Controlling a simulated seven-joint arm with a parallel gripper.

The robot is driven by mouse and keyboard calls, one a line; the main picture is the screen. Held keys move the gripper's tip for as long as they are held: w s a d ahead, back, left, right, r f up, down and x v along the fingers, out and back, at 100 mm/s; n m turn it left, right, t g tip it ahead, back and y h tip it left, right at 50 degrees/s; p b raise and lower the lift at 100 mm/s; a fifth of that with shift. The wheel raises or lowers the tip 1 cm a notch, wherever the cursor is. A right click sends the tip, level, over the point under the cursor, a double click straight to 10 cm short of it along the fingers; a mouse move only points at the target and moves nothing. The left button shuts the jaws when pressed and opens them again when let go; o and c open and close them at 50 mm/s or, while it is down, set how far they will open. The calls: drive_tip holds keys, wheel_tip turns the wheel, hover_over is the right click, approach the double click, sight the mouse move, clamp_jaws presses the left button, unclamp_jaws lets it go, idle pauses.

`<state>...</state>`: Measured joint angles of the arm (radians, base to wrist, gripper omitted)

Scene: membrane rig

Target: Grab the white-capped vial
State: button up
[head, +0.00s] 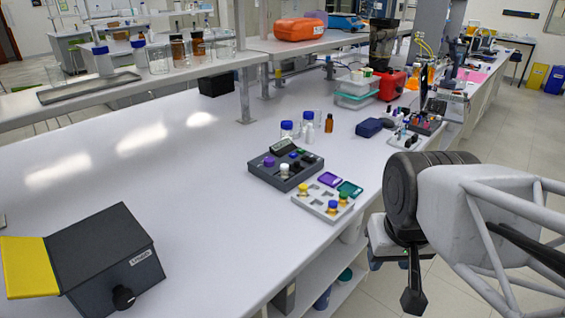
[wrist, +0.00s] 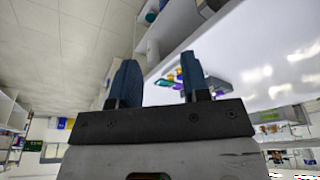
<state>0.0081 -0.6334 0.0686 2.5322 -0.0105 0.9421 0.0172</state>
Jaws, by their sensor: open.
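A vial with a white cap (head: 284,168) stands in the dark grey rack (head: 262,176) on the bench, among vials with purple, blue and black caps. My gripper (wrist: 157,80) is open and empty, its two blue fingers apart in the wrist view. In the head view my arm is at the right, beyond the bench's edge and well clear of the rack. In the wrist view the racks are small and tilted behind the fingers, and I cannot pick out the white cap there.
A light grey tray (head: 305,203) with yellow- and blue-capped vials sits in front of the dark rack. Blue-capped bottles (head: 287,129) and a brown bottle (head: 329,123) stand behind. A dark box with a yellow flap (head: 28,267) is at front left. The bench's left middle is clear.

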drive_tip(key=o, duration=0.3)
drive_tip(key=shift+o, duration=0.2)
drive_tip(key=m+t+y, duration=0.2)
drive_tip(key=m+y, duration=0.8)
drive_tip(key=m, duration=0.7)
hover_over(286, 166)
drive_tip(key=s+d, duration=0.3)
drive_tip(key=s, duration=1.3)
wheel_tip(286, 166, down, 6)
drive_tip(key=w+f+m+t, duration=0.1)
drive_tip(key=w+f+m, duration=0.1)
drive_tip(key=w, duration=0.2)
drive_tip(key=w+f+m+t+y, duration=0.1)
drive_tip(key=w+f+m, duration=0.2)
drive_tip(key=w, duration=0.2)
drive_tip(key=w+d+f+m+t, duration=0.1)
drive_tip(key=w+f+m, duration=0.1)
drive_tip(key=w, duration=0.2)
drive_tip(key=shift+w+f+m, duration=0.15)
drive_tip(key=shift+f+m, duration=0.05)
drive_tip(key=shift+m, duration=0.1)
drive_tip(key=shift+x, duration=1.3)
